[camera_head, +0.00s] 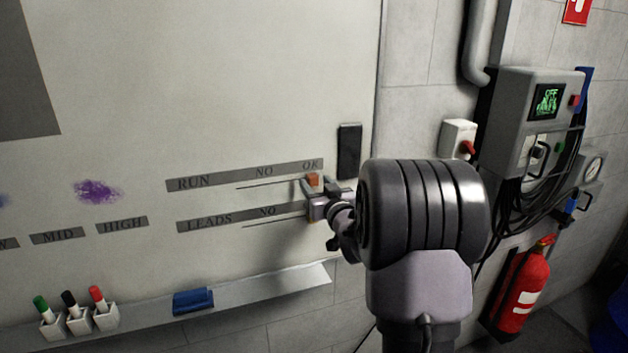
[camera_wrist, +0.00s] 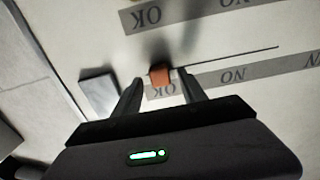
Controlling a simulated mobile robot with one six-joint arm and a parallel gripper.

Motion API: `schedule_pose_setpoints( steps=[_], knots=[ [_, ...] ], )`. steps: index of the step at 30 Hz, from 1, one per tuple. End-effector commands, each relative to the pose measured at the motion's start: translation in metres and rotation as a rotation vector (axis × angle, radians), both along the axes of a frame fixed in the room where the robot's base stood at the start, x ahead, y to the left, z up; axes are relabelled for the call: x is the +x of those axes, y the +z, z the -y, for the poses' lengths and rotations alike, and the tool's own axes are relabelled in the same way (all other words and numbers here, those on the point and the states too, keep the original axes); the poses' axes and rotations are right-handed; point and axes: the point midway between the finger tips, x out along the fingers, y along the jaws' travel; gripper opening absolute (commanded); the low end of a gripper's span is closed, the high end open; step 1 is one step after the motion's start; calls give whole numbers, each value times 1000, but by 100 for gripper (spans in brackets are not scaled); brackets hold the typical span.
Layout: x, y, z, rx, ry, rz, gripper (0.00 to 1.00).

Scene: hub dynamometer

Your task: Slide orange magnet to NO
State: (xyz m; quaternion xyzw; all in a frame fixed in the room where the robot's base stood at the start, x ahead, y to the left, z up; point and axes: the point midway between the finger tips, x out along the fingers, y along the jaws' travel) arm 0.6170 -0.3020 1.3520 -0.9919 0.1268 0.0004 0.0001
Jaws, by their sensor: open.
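The orange magnet (camera_head: 313,180) sits on the whiteboard (camera_head: 230,60), at the OK end of the upper row, marked RUN. The NO mark (camera_head: 264,172) of that row is to its left. In the wrist view, which is upside down, the orange magnet (camera_wrist: 160,74) lies between my two fingertips, by the OK lettering (camera_wrist: 163,91), with NO (camera_wrist: 233,76) to the right. My gripper (camera_head: 316,191) is open around the magnet; I cannot tell whether a finger touches it. A small orange patch shows just below my gripper, mostly hidden.
A dark block (camera_head: 349,151) is fixed to the board above right of the magnet. The tray (camera_head: 260,291) below holds pens and a blue eraser (camera_head: 193,301). The board left of the magnet along its line is clear.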

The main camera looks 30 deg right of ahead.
Motion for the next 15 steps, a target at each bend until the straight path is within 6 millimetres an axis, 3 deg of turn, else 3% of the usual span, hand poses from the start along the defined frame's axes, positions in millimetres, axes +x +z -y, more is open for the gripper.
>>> schedule_pose_setpoints(
  steps=[5,13,15],
  knots=[
    [15,0,3,-1,1,1,49],
    [17,0,4,-1,0,0,49],
    [17,0,4,-1,0,0,39]
  ],
)
